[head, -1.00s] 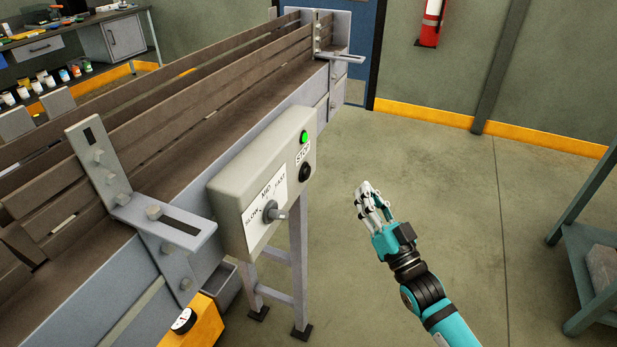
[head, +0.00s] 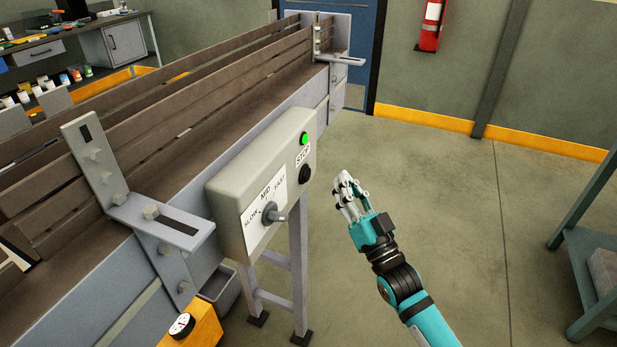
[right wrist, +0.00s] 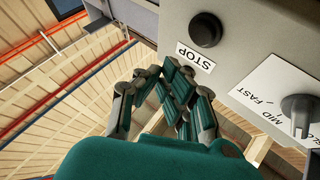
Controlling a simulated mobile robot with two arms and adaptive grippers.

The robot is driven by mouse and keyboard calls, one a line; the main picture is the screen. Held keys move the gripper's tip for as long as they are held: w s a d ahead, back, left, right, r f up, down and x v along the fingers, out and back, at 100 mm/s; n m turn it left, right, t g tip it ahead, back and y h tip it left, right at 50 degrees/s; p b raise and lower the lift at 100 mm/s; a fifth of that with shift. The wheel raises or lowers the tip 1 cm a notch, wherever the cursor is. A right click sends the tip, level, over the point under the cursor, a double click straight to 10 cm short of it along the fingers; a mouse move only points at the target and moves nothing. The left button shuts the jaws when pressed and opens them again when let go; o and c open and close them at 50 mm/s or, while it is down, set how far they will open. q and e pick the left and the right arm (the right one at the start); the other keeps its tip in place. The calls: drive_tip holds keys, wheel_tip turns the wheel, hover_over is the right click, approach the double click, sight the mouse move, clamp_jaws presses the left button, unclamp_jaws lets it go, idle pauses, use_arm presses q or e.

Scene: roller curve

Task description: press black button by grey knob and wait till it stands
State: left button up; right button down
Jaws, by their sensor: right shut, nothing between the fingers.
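The grey control box (head: 232,198) is fixed to the side of the conveyor. Its black button (head: 305,174) sits beside the STOP label, below a lit green lamp (head: 304,139). The grey knob (head: 271,213) sits lower on the panel, on the SLOW/MID/FAST scale. In the right wrist view the black button (right wrist: 206,29) and the knob (right wrist: 299,108) both show. My right gripper (head: 344,182) is shut and empty, to the right of the black button and apart from it. It also shows in the right wrist view (right wrist: 178,85), near the STOP label. My left gripper is not in view.
The conveyor (head: 200,130) with slatted side rails runs from lower left to the back. A yellow box with a gauge (head: 182,326) stands at the bottom. A teal shelf (head: 590,262) is at the right. The floor between is clear.

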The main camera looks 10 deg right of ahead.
drive_tip(key=shift+w+a, duration=0.55)
drive_tip(key=shift+a, duration=0.3)
drive_tip(key=shift+w+a, duration=0.55)
drive_tip(key=shift+a, duration=0.3)
drive_tip(key=shift+w+a, duration=0.25)
drive_tip(key=shift+a, duration=0.1)
drive_tip(key=shift+w+a, duration=0.25)
drive_tip(key=shift+a, duration=0.1)
idle(0.9)
drive_tip(key=shift+d, duration=0.1)
drive_tip(key=shift+s+d, duration=0.5)
drive_tip(key=shift+d, duration=0.15)
drive_tip(key=shift+s+d+p, duration=0.35)
drive_tip(key=shift+s+d, duration=0.35)
drive_tip(key=shift+d, duration=0.35)
drive_tip(key=shift+s+d+p, duration=0.35)
drive_tip(key=shift+s+d, duration=0.35)
drive_tip(key=shift+d, duration=0.3)
